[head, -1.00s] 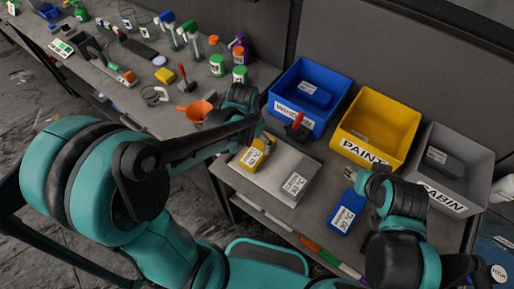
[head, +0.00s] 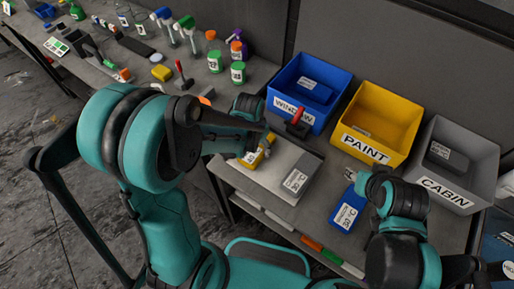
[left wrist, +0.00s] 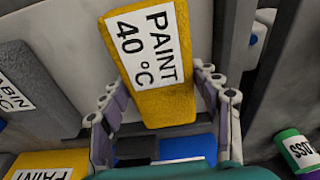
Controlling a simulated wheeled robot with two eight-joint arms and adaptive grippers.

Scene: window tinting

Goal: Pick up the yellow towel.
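In the left wrist view the towel (left wrist: 165,100) is large and carries a white label reading PAINT 40 °C. My left gripper (head: 262,135) is just above it. In the left wrist view the left gripper (left wrist: 158,82) has a finger on each side of the towel; a gap shows at the left finger, so it is open. My right gripper (head: 350,175) is by a blue towel (head: 347,210); its fingers are too small to read.
Blue (head: 328,73), yellow (head: 397,95) and grey (head: 465,150) bins stand behind the plate. A red-handled tool (head: 297,123) is close to the right of my left gripper. Several bottles and tools crowd the left bench.

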